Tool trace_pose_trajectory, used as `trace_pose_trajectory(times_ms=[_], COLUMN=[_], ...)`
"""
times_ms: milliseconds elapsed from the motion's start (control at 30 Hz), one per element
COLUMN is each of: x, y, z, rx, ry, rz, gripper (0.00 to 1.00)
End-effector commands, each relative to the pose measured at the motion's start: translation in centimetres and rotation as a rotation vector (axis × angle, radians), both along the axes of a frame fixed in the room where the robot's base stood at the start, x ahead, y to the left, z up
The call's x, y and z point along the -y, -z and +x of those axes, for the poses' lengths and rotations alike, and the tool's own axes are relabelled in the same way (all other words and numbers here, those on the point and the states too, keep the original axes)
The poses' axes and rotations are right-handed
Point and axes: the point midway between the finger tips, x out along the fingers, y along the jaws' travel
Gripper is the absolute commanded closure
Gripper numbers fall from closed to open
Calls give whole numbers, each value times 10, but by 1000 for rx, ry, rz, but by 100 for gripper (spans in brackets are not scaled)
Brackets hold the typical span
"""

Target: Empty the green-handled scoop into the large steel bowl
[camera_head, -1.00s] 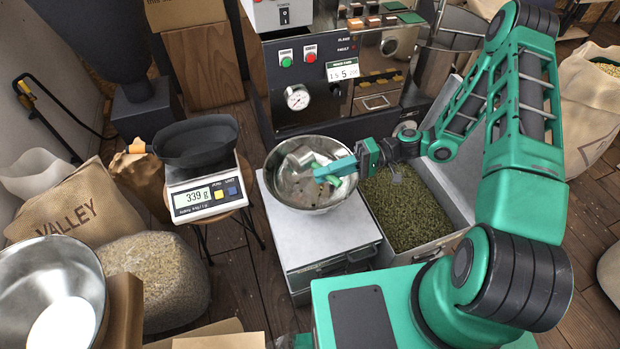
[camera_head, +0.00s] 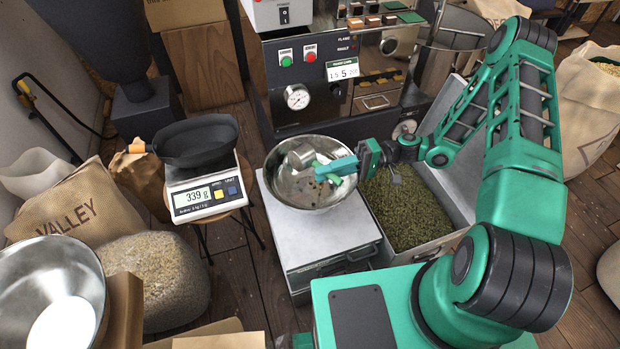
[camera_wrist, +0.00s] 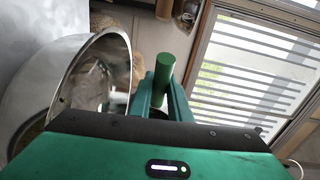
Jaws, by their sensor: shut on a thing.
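A wide steel bowl (camera_head: 284,192) stands on a pale metal cabinet in the middle of the head view. Its curved rim also shows at the left of the wrist view (camera_wrist: 62,98). My gripper (camera_head: 340,168) reaches over this bowl from the right, shut on the scoop's green handle, which stands between my fingers in the wrist view (camera_wrist: 166,68). The scoop's shiny metal head (camera_head: 301,154) is over or inside the bowl, tilted. A few dark specks show in the bowl below my fingers. The inside of the scoop is hidden.
Another steel bowl (camera_head: 45,285) is at the lower left. A scale reading 339 g (camera_head: 203,197) carries a black pan (camera_head: 197,142). A bin of greenish beans (camera_head: 412,212) is right of the cabinet. The roaster panel (camera_head: 320,85) stands behind.

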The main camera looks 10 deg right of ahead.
Motion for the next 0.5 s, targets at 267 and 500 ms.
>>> trace_pose_trajectory(times_ms=[267, 500], x=[1, 2], y=[-3, -5], z=[1, 1], rx=[-13, -28], ry=[1, 0], rz=[22, 44], gripper=[100, 100])
